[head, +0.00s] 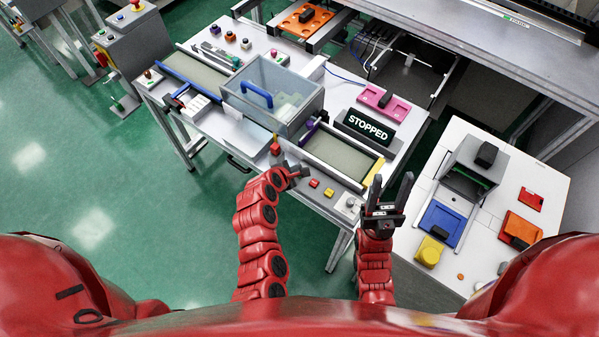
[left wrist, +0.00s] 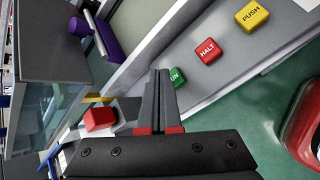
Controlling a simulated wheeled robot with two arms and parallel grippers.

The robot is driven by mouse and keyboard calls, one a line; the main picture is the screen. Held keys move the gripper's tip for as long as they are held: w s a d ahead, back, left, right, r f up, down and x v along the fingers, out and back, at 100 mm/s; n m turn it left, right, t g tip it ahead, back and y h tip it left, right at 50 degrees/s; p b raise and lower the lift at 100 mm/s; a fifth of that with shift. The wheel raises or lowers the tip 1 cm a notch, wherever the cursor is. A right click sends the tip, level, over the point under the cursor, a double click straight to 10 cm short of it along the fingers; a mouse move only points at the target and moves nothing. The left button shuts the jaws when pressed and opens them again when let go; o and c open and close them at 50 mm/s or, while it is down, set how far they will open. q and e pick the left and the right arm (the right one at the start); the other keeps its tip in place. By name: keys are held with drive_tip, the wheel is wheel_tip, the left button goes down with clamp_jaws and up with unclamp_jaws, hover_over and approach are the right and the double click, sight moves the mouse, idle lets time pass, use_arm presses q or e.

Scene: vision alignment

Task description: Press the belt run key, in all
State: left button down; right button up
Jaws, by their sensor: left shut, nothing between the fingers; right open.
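The green key (left wrist: 178,77) shows in the left wrist view, its lettering partly covered by my left gripper's fingers (left wrist: 161,78), so only its last letters read. Contact between fingertips and key cannot be told. In the head view my left gripper (head: 300,171) is shut and empty at the belt station's front edge, and I cannot make out the green key there. A red HALT key (left wrist: 208,51) and a yellow PUSH key (left wrist: 252,16) follow in the same row. The display (head: 369,128) reads STOPPED. My right gripper (head: 391,187) is open and empty, right of the keys.
The grey belt (head: 340,153) lies behind the keys. A clear bin (head: 262,98) with a blue handle stands to its left. A red block (left wrist: 98,118) is near my left fingers. A white table (head: 480,225) with blue and orange trays stands right.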

use_arm(q)
drive_tip(key=shift+f, duration=0.4)
drive_tip(key=shift+f+b, duration=0.45)
drive_tip(key=shift+b, duration=0.1)
idle(0.5)
drive_tip(key=shift+r, duration=0.1)
drive_tip(key=shift+r+p, duration=0.7)
drive_tip(key=shift+r, duration=0.1)
wheel_tip(320, 180, up, 5)
drive_tip(key=p, duration=0.4)
idle(0.9)
